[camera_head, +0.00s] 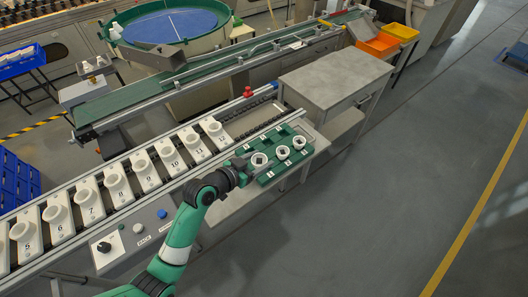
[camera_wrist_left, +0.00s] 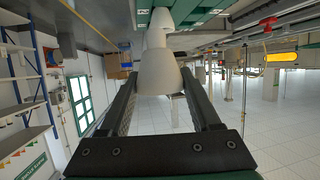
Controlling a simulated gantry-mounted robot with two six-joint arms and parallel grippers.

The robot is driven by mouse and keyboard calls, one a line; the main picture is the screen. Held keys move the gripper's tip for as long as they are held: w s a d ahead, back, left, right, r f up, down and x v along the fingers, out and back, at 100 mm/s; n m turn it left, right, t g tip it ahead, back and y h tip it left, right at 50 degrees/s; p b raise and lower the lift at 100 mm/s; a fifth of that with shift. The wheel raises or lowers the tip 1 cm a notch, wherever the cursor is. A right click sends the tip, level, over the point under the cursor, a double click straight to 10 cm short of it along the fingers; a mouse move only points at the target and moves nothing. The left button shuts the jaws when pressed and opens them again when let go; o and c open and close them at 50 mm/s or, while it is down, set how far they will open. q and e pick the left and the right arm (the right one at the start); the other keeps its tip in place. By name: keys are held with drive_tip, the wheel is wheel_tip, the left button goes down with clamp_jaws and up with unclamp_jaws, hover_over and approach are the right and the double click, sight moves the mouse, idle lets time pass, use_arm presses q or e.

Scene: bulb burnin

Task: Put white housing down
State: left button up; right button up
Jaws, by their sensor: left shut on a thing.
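A green tray (camera_head: 268,178) with number labels sits on a grey bench beside the conveyor. My left gripper (camera_head: 246,164) is at the tray's left end, shut on a white housing (camera_head: 259,160) with a dark round opening. In the left wrist view the white housing (camera_wrist_left: 158,72) sits between the two black fingers (camera_wrist_left: 160,98), with its narrow end pointing toward the green tray (camera_wrist_left: 200,18). I cannot tell whether it touches the tray. My right gripper is not in view.
A conveyor with several numbered white plates (camera_head: 118,187), each holding a white round part, runs along the tray's left. A control panel (camera_head: 125,243) with knob and buttons is in front. A grey cabinet (camera_head: 335,78) stands behind. Open floor (camera_head: 400,190) lies right.

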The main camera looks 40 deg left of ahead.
use_arm(q)
drive_tip(key=s+d+r+p, duration=0.2)
drive_tip(key=s+d+r, duration=0.1)
drive_tip(key=s, duration=0.4)
drive_tip(key=shift+d, duration=0.35)
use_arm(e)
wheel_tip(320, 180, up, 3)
use_arm(q)
drive_tip(key=shift+r, duration=0.1)
